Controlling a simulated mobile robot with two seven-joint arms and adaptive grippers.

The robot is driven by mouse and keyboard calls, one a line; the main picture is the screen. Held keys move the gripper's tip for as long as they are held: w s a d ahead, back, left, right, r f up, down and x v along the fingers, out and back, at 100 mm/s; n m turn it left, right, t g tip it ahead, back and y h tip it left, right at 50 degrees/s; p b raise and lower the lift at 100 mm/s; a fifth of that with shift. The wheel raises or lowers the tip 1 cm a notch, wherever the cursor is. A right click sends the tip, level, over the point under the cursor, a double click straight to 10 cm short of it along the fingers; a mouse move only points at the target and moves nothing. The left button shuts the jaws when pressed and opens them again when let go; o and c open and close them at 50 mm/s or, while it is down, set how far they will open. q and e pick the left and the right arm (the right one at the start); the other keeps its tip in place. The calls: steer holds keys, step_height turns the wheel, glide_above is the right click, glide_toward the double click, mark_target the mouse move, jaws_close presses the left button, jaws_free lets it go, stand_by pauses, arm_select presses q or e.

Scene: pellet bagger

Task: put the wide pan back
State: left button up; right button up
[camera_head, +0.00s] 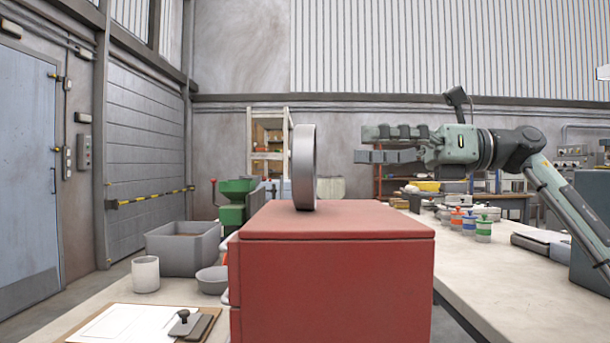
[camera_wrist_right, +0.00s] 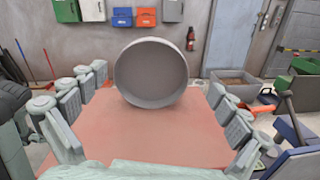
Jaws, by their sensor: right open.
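The wide pan (camera_head: 304,168) is a round grey pan standing on its edge on top of the red cabinet (camera_head: 335,222), seen nearly side-on in the head view. In the right wrist view the pan (camera_wrist_right: 151,74) shows its round face, beyond the fingers and between them. My right gripper (camera_head: 360,145) is open and empty. It is to the right of the pan in the head view, above the red top, with a gap between fingertips and pan. My left gripper is not in view.
Left of the cabinet are a grey bin (camera_head: 184,252), a white cup (camera_head: 145,274), a small bowl (camera_head: 212,280) and a clipboard (camera_head: 115,324). A green machine (camera_head: 236,203) stands behind. Several coloured-lid jars (camera_head: 484,230) stand on the right bench (camera_head: 500,270).

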mark_target(312, 148)
steer(key=a, duration=0.2)
steer(key=shift+s+a, duration=0.2)
steer(key=shift+a, duration=0.15)
steer(key=a+p, duration=0.1)
steer(key=a, duration=0.3)
steer(key=shift+a, duration=0.1)
steer(key=shift+w+a, duration=0.15)
steer(key=shift+a, duration=0.35)
steer(key=shift+d, duration=0.1)
steer(key=shift+c, duration=1.9)
steer(key=c, duration=0.5)
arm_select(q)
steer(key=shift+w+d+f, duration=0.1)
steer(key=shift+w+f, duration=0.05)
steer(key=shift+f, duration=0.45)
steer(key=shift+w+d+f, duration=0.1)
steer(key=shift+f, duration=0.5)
